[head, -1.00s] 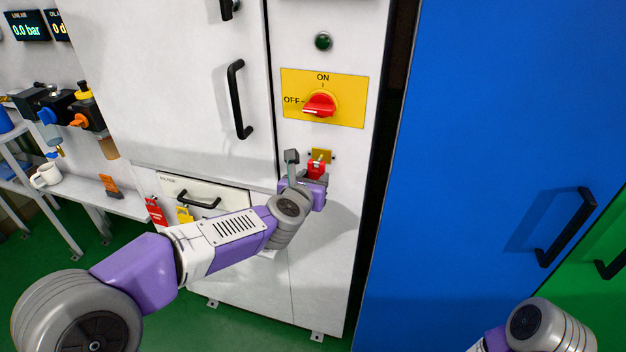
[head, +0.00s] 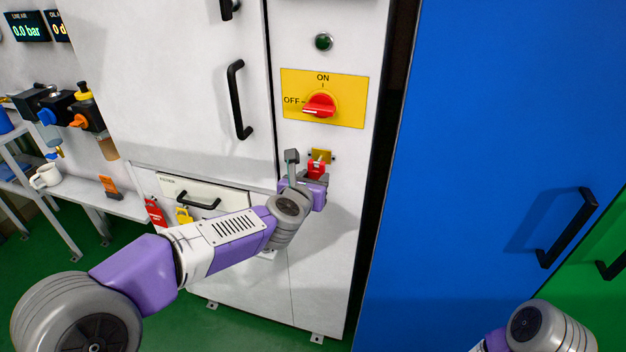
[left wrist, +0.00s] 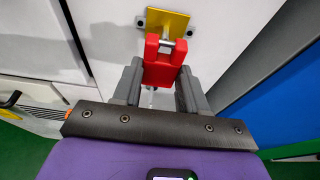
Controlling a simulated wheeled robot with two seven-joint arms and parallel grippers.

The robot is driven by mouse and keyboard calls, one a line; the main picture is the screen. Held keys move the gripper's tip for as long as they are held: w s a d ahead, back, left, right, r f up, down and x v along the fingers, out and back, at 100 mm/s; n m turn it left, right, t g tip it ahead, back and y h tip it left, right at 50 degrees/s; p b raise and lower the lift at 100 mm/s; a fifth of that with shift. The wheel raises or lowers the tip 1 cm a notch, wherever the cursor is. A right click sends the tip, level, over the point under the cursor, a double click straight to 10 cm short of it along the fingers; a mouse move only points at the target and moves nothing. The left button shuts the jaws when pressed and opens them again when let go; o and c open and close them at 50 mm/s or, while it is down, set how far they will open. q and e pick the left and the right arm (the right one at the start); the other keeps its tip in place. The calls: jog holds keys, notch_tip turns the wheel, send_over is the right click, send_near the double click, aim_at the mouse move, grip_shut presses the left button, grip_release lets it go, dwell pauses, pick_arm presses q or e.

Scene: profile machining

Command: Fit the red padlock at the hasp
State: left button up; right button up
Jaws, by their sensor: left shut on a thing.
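The red padlock (head: 316,168) is held upright in my left gripper (head: 312,180), just below the yellow hasp (head: 322,156) on the white cabinet front. In the left wrist view the red padlock (left wrist: 161,62) sits between the two grey fingers of my left gripper (left wrist: 158,88). Its top overlaps the lower part of the yellow hasp plate (left wrist: 165,22), and a metal pin or shackle shows there. I cannot tell whether the shackle passes through the hasp. My right gripper is out of the picture; only part of that arm shows at lower right.
A red rotary switch (head: 319,105) on a yellow plate sits above the hasp, pointing to OFF. A black door handle (head: 238,100) is up and to the left. A red tag (head: 156,212) and a yellow padlock (head: 184,215) hang at lower left. A blue cabinet (head: 480,130) stands at right.

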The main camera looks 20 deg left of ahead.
pick_arm(q)
jog(key=shift+w, duration=1.45)
jog(key=o, duration=1.3)
jog(key=shift+c, duration=0.2)
jog(key=p+v, duration=0.1)
jog(key=v, duration=0.6)
jog(key=shift+s, duration=0.3)
